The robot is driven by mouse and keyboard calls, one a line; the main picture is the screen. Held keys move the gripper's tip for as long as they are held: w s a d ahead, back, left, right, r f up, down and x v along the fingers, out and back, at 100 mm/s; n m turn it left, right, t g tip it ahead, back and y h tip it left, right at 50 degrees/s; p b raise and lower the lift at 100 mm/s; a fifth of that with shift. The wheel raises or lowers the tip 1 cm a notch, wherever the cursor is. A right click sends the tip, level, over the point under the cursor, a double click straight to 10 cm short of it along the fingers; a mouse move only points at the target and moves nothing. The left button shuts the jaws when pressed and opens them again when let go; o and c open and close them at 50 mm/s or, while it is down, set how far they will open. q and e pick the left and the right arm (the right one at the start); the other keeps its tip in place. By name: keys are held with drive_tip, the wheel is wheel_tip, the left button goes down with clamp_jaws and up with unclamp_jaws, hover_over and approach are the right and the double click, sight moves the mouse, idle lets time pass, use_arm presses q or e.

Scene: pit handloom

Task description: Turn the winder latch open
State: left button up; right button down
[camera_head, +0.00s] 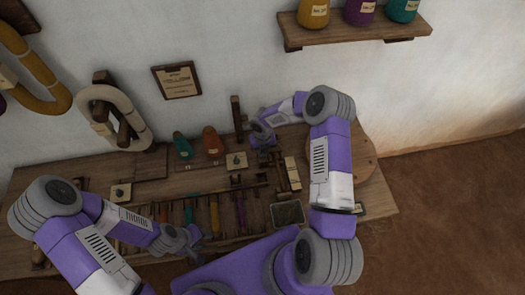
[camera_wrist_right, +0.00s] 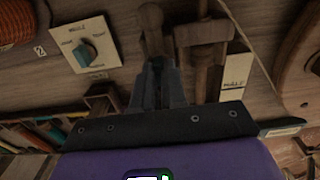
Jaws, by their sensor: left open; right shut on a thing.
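My right gripper (camera_head: 262,141) is at the back of the bench, beside a wooden upright (camera_head: 237,115). In the right wrist view its fingers (camera_wrist_right: 158,75) are shut on a rounded wooden handle (camera_wrist_right: 151,28), which stands next to a wooden bracket (camera_wrist_right: 203,42). The fingers hide the handle's lower end. A cream plate with a teal knob (camera_wrist_right: 86,50) lies to the left of the handle; it also shows in the head view (camera_head: 236,161). No marking readable here tells which part is the winder latch. My left gripper (camera_head: 190,241) is open and empty over the bench's front.
A teal cone (camera_head: 182,146) and an orange cone (camera_head: 212,142) stand left of my right gripper. Several coloured tools lie in the middle, near a dark tray (camera_head: 287,214). A round wooden disc (camera_head: 358,157) is at the right, partly behind my right arm.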

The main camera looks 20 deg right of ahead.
drive_tip(key=c, duration=1.2)
unclamp_jaws()
wheel_tip(320, 180, up, 8)
drive_tip(key=shift+f+p, duration=0.2)
drive_tip(key=shift+p, duration=0.45)
